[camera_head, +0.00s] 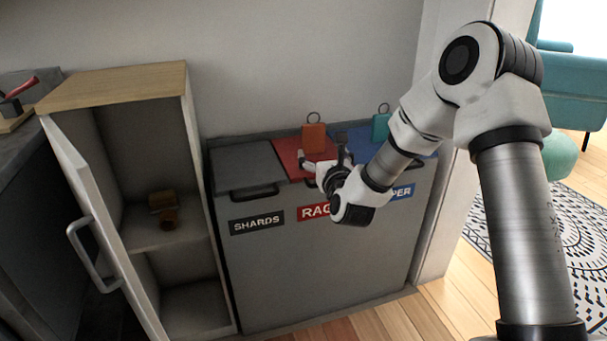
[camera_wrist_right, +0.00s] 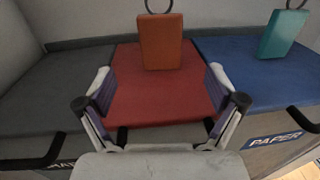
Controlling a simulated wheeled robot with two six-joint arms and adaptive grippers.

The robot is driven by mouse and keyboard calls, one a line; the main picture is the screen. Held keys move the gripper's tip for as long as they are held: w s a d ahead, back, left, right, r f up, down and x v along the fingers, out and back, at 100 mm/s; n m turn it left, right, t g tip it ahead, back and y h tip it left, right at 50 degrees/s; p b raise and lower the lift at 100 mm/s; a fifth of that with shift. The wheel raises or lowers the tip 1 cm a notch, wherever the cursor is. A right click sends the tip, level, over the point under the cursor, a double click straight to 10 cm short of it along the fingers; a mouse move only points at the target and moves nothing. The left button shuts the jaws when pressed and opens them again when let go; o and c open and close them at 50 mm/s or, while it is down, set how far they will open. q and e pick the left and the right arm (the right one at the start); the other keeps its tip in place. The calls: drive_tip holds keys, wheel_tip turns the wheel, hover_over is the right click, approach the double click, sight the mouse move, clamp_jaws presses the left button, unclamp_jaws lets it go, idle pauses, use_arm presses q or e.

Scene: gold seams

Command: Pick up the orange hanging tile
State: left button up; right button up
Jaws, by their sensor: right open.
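The orange hanging tile (camera_head: 314,137) is a small upright block with a dark ring on top, at the back of the red bin lid. In the right wrist view the orange tile (camera_wrist_right: 160,42) stands above and beyond my fingertips, centred between them. My right gripper (camera_head: 324,169) is over the front of the red lid, short of the tile. In the right wrist view my right gripper (camera_wrist_right: 163,82) is open, with nothing between its fingers. My left gripper is not in view.
A teal tile (camera_head: 381,128) with a ring stands over the blue lid (camera_wrist_right: 240,72). The grey bin unit (camera_head: 300,270) has labelled fronts and dark handles. An open cabinet (camera_head: 118,90) with a brown object (camera_head: 165,206) stands at left. A wall is behind the lids.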

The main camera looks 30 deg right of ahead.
sight(314, 136)
drive_tip(key=shift+w, duration=0.3)
drive_tip(key=b+x, duration=0.2)
drive_tip(key=x, duration=0.4)
drive_tip(key=shift+w+d+r, duration=0.15)
drive_tip(key=shift+d, duration=0.1)
drive_tip(key=shift+w+d, duration=0.1)
drive_tip(key=shift+w, duration=0.25)
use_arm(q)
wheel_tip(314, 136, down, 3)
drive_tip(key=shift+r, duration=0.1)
use_arm(e)
drive_tip(key=shift+r, duration=0.1)
drive_tip(key=c, duration=1.3)
